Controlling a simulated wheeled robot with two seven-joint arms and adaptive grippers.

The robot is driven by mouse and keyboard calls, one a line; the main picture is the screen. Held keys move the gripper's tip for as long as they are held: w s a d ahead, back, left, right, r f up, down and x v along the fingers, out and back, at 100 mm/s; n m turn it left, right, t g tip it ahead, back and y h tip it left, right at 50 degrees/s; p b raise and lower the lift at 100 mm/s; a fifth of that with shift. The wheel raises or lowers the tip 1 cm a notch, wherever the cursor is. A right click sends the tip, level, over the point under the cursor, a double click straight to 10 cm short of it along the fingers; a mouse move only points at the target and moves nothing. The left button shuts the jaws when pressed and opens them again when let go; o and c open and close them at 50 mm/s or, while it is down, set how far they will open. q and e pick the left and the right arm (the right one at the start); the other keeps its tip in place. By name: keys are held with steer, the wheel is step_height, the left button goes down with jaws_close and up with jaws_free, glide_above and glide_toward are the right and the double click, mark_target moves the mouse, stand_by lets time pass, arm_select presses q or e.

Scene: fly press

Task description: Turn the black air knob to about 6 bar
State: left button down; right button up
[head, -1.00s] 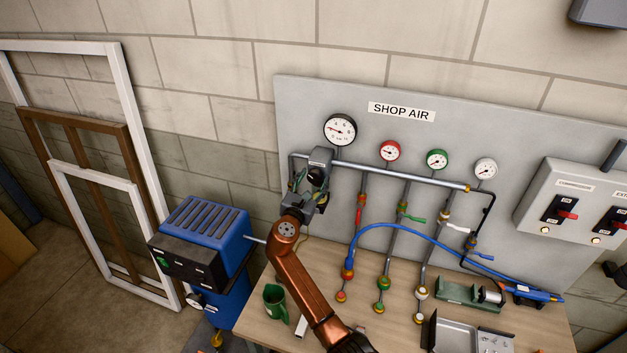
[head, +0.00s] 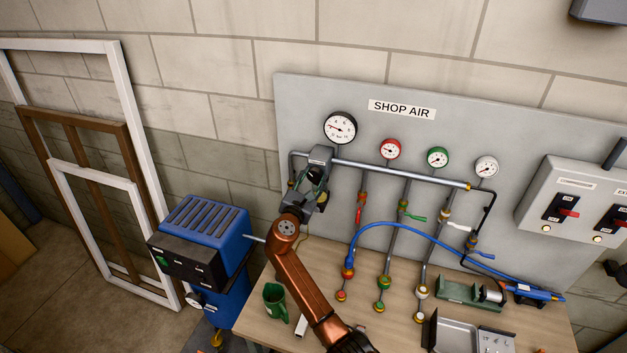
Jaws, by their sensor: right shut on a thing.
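The black air knob is mostly hidden by my right gripper (head: 316,176) at the left end of the grey air pipe. The right gripper is shut on the knob, with its copper arm reaching up from the bottom. The large black-rimmed gauge (head: 340,128) is on the panel just above the gripper. My left gripper is not in view.
Red (head: 390,149), green (head: 437,158) and white (head: 486,167) gauges sit to the right, above drop pipes with valve handles. A blue hose (head: 420,235) arcs over the bench (head: 400,322). A blue machine (head: 205,240) stands further left.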

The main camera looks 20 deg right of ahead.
steer(key=m+b, duration=0.4)
steer(key=m, duration=0.2)
steer(key=shift+f, duration=0.15)
steer(key=m+b, duration=0.2)
steer(key=m, duration=0.1)
steer(key=shift+m+b, duration=1.2)
steer(key=shift+m, duration=0.5)
steer(key=shift+r, duration=0.2)
steer(key=o, duration=1.2)
steer(key=shift+c, duration=0.2)
